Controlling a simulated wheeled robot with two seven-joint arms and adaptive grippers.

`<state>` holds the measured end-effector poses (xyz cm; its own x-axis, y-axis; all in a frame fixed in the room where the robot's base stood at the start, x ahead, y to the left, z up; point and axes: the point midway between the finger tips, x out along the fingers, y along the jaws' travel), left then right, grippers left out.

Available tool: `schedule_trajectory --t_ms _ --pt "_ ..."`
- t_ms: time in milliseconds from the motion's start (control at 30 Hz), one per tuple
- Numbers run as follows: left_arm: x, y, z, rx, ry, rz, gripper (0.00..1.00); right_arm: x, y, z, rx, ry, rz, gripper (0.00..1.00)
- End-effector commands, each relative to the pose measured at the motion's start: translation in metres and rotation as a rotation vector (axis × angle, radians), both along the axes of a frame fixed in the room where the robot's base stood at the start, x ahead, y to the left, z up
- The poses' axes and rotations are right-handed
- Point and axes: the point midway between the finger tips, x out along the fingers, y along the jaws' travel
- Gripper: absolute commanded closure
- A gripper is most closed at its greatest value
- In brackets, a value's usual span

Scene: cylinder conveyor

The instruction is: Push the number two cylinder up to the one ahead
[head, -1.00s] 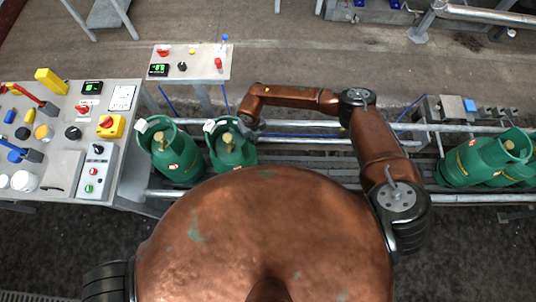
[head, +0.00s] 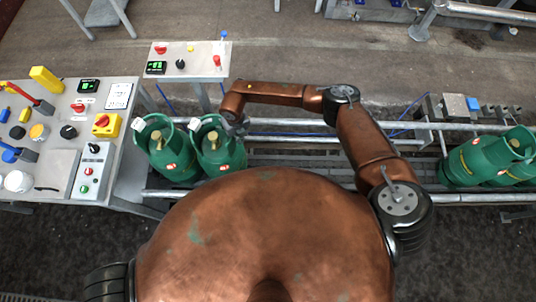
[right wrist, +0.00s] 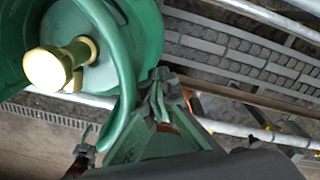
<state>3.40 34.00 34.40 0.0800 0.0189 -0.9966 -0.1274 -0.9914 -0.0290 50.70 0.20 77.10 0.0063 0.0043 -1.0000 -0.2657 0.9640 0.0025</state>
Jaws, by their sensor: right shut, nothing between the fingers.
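Two green gas cylinders with brass valves stand on the conveyor at the left in the head view. The front one (head: 174,166) is next to the control table. The second one (head: 222,158) is just right of it, and their bodies appear to meet. My right gripper (head: 238,124) is shut and empty, against the right side of the second cylinder near its collar. In the right wrist view, the gripper (right wrist: 160,88) is beside the second cylinder's green collar (right wrist: 122,70), with its brass valve (right wrist: 58,66) at upper left. My left gripper is not in view.
The roller conveyor (head: 300,160) is bare between this pair and more green cylinders (head: 472,163) at the right. Metal rails (head: 290,140) run along it. A control table (head: 60,165) stands at the left, and a small panel (head: 200,62) stands behind the conveyor.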

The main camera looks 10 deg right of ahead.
Motion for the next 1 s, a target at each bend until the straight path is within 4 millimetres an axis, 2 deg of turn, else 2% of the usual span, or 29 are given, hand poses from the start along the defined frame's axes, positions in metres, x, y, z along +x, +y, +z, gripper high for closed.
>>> schedule_trajectory --t_ms 33,367,1000 --pt "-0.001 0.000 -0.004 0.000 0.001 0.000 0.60 -0.006 0.000 -0.011 -0.009 0.009 0.003 1.00" --pt "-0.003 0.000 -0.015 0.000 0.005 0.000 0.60 0.000 0.019 -0.011 -0.007 0.008 0.003 1.00" --pt "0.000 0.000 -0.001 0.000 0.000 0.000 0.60 -0.003 0.003 -0.002 -0.011 0.008 -0.001 1.00"
